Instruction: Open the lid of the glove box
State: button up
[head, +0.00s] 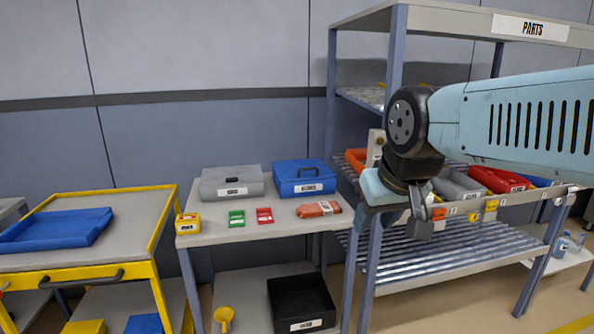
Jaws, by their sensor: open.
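Two closed boxes stand side by side at the back of the grey table (240,236). One is a grey box (212,184) with a dark handle on its lid, and one is a blue box (290,176) with a dark handle. Each has a white label on its front, too small to read surely, so I cannot tell which is the glove box. Both lids are down. My gripper (395,228) is open and points down, in front of the shelf rack to the right of the blue box. It appears apart from both boxes, and nothing shows between its fingers.
On the table front are a yellow box (188,224), a green packet (236,218), a red packet (264,216) and an orange-red pack (318,209). A black bin (301,303) and a yellow funnel (223,317) are below. A yellow cart (148,252) stands left, a parts rack (396,50) right.

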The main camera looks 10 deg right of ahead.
aim_at(296, 170)
jog(key=k, duration=0.5)
jog(key=z, duration=0.3)
jog(key=i, duration=1.45)
jog(key=u, duration=0.3)
